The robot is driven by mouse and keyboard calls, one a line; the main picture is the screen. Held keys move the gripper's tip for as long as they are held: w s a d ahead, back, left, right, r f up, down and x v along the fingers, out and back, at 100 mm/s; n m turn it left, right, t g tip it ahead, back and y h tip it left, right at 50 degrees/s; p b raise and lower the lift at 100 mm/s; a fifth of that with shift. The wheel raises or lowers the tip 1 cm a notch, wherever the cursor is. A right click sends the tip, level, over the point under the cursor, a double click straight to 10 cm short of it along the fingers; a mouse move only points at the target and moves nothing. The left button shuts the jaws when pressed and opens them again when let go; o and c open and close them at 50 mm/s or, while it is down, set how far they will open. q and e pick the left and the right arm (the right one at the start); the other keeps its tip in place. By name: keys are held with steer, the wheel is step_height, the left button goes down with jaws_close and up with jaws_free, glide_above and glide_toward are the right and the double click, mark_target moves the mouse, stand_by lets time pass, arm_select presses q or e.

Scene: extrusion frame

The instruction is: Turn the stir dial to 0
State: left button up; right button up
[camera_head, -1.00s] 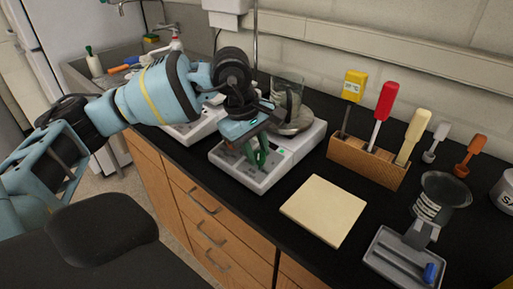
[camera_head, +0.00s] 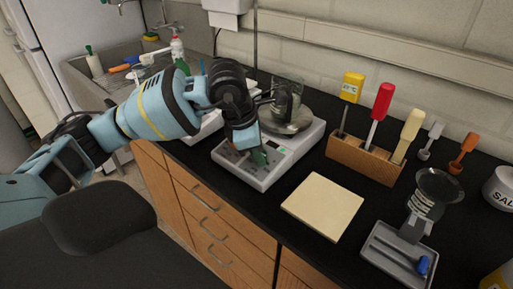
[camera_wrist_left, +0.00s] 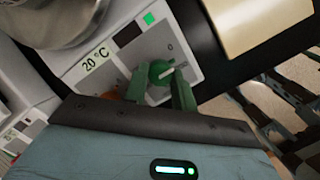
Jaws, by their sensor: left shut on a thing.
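A hot plate stirrer (camera_head: 303,142) stands on the black bench, with a glass beaker (camera_head: 288,92) on its round metal top. In the left wrist view its front panel shows a green dial (camera_wrist_left: 160,72) with a pale pointer mark, near a "0" mark and a lit green square. An orange dial (camera_wrist_left: 112,97) is partly hidden behind my gripper, below a "20 °C" label. My left gripper (camera_wrist_left: 160,88) has its green fingers on both sides of the green dial and is shut on it. In the head view the gripper (camera_head: 258,158) covers the dials. My right gripper is not in view.
A cream square pad (camera_head: 322,207) lies right of the stirrer. Behind it is a wooden holder (camera_head: 366,160) with several tools. A scale with a glass vessel (camera_head: 437,190) stands further right. A second device (camera_head: 205,128) and a sink are at left.

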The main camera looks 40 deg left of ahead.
arm_select(q)
steer(key=n, duration=0.3)
steer(key=shift+r+n+p, duration=0.1)
steer(key=shift+n+p, duration=0.2)
steer(key=shift+p, duration=0.1)
steer(key=shift+s+n+t+y+p, duration=0.1)
steer(key=shift+n+t+y+p, duration=0.25)
steer(key=shift+n, duration=0.85)
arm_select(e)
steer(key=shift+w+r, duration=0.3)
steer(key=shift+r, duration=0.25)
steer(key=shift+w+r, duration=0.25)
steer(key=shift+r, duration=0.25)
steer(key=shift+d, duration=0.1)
arm_select(q)
steer(key=shift+d, duration=0.1)
steer(key=o, duration=1)
steer(key=v, duration=0.7)
steer(key=shift+s+r, duration=0.15)
steer(key=shift+r, duration=0.15)
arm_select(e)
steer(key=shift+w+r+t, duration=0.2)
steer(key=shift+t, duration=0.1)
